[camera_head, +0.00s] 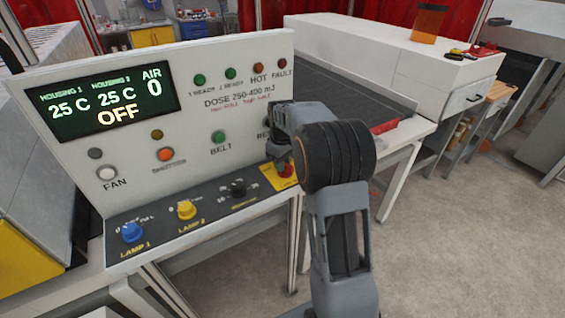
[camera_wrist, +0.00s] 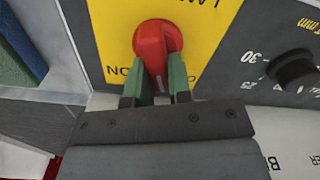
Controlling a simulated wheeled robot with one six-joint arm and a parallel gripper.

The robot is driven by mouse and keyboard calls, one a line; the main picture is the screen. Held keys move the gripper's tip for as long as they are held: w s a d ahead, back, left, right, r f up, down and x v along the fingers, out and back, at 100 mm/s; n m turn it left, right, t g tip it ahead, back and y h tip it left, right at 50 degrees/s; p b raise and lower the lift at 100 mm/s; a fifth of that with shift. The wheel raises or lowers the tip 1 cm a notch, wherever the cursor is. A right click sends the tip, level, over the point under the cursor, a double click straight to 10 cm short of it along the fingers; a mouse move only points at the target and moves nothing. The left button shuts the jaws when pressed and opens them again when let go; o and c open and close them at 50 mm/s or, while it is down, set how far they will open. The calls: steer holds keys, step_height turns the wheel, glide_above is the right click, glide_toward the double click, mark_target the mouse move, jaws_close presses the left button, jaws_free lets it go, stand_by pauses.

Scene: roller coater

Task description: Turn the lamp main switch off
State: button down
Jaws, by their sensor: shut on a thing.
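The lamp main switch is a red rotary knob (camera_wrist: 158,42) on a yellow plate (camera_wrist: 205,32). In the wrist view, my gripper (camera_wrist: 155,88) has its two green fingers on either side of the knob's grip bar, shut on it. A white mark shows on the bar between the fingers. Lettering on the plate is partly covered by my fingers. In the head view, the yellow plate (camera_head: 287,183) sits at the right end of the sloped console, and my gripper (camera_head: 284,165) reaches down onto it. The arm hides part of that corner.
The console has a blue LAMP 1 knob (camera_head: 132,232), a yellow LAMP 2 knob (camera_head: 186,210) and a black knob (camera_head: 237,188), also in the wrist view (camera_wrist: 294,70). The display (camera_head: 103,101) reads 25 C, 25 C, AIR 0, OFF. Floor at right is open.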

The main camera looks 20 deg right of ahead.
steer(key=n, duration=0.4)
steer(key=shift+s+a+n, duration=0.15)
steer(key=shift+a+n, duration=0.1)
steer(key=shift+n, duration=0.45)
steer(key=c, duration=1)
jaws_free()
steer(key=shift+c, duration=0.2)
steer(key=shift+r, duration=0.1)
step_height(320, 180, up, 14)
steer(key=shift+b, duration=0.3)
